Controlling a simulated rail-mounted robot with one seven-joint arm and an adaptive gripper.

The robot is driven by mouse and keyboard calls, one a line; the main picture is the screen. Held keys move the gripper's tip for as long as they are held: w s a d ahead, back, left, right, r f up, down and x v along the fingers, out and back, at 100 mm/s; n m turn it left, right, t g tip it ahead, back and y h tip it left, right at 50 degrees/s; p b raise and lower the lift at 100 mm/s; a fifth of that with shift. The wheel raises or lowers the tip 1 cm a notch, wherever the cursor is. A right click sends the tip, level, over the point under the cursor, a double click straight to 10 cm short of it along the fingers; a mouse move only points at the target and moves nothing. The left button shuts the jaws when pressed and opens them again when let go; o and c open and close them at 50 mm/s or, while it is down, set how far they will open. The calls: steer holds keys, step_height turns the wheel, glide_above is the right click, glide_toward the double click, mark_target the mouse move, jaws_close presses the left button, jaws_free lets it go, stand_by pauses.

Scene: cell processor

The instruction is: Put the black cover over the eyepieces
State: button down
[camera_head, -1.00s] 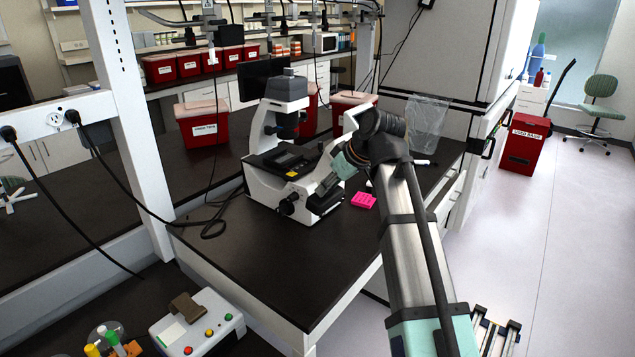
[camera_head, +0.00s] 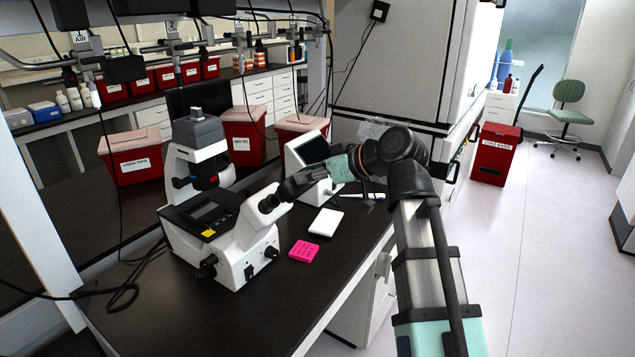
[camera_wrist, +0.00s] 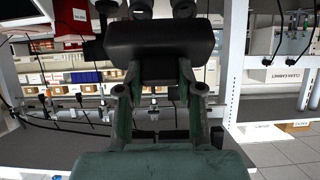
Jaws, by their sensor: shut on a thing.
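The white microscope (camera_head: 243,243) stands on the dark bench, its stage to the left. Its eyepieces (camera_head: 268,203) point up and right. My gripper (camera_head: 288,188) is just right of and above them, reaching in from the right. In the wrist view, my gripper (camera_wrist: 158,85) is shut on the black cover (camera_wrist: 158,41), a wide dark block across the fingertips. Two dark rounded shapes show just beyond the cover at the top edge, perhaps the eyepieces. In the head view, the cover blends with the dark fingers, and I cannot tell whether it touches the eyepieces.
A pink rack (camera_head: 304,251) and a white flat box (camera_head: 326,222) lie on the bench right of the microscope. A white device with a dark screen (camera_head: 312,150) stands behind my gripper. Red bins (camera_head: 133,160) stand behind. The bench front is clear.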

steer(key=shift+s+a+r+t+y, duration=0.1)
steer(key=shift+s+a+t+y, duration=0.2)
steer(key=shift+t+y, duration=0.1)
steer(key=shift+d, duration=0.1)
steer(key=shift+w, duration=0.1)
steer(key=shift+w+a+f+b, duration=0.45)
steer(key=shift+a+f+b, duration=0.15)
steer(key=shift+f+b, duration=0.15)
steer(key=shift+w+a+f+b, duration=0.4)
steer(key=shift+a+f+b, duration=0.2)
steer(key=shift+f+b, duration=0.15)
steer(key=shift+f, duration=0.15)
steer(key=shift+w+a+f+b, duration=0.2)
steer(key=shift+a+f+b, duration=0.05)
steer(key=shift+a+b, duration=0.05)
steer(key=shift+w+a+f, duration=0.1)
steer(key=shift+a+f, duration=0.05)
steer(key=shift+f, duration=0.05)
steer(key=shift+w+a+f+b, duration=0.3)
steer(key=shift+a+f+b, duration=0.1)
steer(key=shift+b, duration=0.15)
steer(key=shift+w+a+f, duration=0.1)
steer(key=shift+a+f, duration=0.05)
steer(key=shift+f, duration=0.1)
